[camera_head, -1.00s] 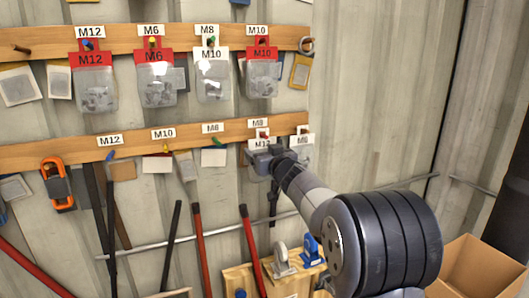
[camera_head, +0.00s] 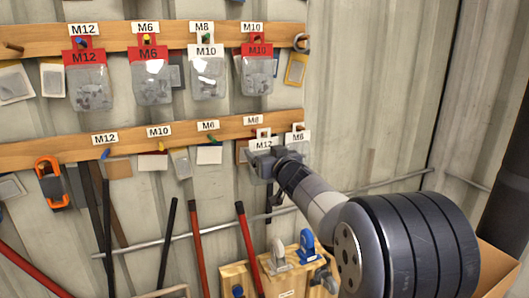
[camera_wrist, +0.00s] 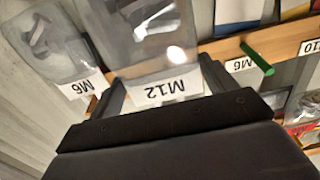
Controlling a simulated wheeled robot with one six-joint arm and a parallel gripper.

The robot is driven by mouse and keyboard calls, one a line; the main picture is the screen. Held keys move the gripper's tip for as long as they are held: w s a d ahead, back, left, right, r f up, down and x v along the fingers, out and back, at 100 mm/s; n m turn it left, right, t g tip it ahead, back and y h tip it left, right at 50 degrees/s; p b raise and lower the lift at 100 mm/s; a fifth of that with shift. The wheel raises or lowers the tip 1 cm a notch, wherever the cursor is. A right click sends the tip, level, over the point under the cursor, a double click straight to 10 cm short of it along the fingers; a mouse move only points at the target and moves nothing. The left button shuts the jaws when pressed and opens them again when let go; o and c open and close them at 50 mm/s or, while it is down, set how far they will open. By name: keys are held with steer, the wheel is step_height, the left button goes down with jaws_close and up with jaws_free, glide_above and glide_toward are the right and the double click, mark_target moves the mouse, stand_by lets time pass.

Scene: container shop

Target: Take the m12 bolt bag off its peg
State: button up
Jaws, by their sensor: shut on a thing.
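A clear bag with a white M12 header (camera_head: 263,145) is at the right end of the lower wooden rail (camera_head: 190,138), below the M8 tag (camera_head: 253,120). My gripper (camera_head: 268,160) is shut on this bag from the front. In the wrist view the M12 header (camera_wrist: 167,90) shows upside down between my gripper's fingers (camera_wrist: 160,86), with bolts visible in the clear pouch (camera_wrist: 150,25). The header's hanging hole shows in the head view. I cannot tell whether a peg still passes through it. Another M12 bag, with a red header (camera_head: 84,58), hangs at the upper left.
A white-header M6 bag (camera_head: 297,136) hangs close on the right; it also shows in the wrist view (camera_wrist: 78,85). Several bags hang on the upper rail (camera_head: 120,38). Red and black long handles stand below. A cardboard box (camera_head: 497,262) is at lower right.

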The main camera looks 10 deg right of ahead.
stand_by(0.3)
steer(key=shift+s+d, duration=0.25)
steer(key=shift+s, duration=1)
steer(key=shift+s+d, duration=0.25)
steer(key=shift+s, duration=0.95)
